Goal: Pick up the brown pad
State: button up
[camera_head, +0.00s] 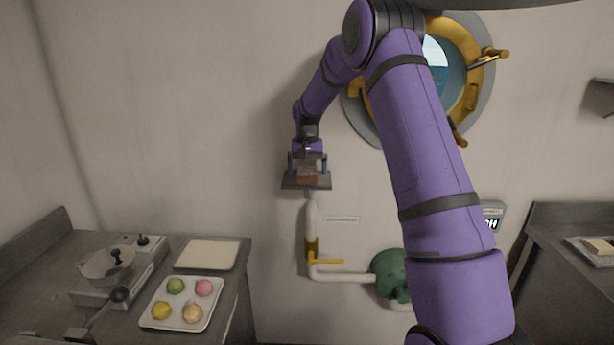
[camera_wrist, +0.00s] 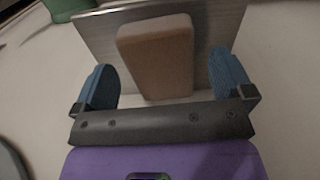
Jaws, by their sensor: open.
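The brown pad (camera_wrist: 158,55) is a rounded block in front of a grey metal plate (camera_wrist: 218,30) in the wrist view. It lies between the two blue fingers of my gripper (camera_wrist: 165,72), with a visible gap on each side. In the head view the brown pad (camera_head: 307,174) looks small, on or just above the small grey plate (camera_head: 291,184) against the wall. My gripper (camera_head: 308,167) is open around it there. Whether the far end of the pad touches the plate is hard to tell.
A pipe (camera_head: 312,220) with a yellow valve runs below the plate, beside a green rounded object (camera_head: 390,270). A counter at left holds a tray (camera_head: 153,322) of coloured balls, a pale board (camera_head: 208,254) and a pan (camera_head: 105,266). A brass porthole (camera_head: 476,75) is at upper right.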

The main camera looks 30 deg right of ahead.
jog(key=shift+f, duration=0.85)
jog(key=c, duration=1)
jog(key=shift+r, duration=0.2)
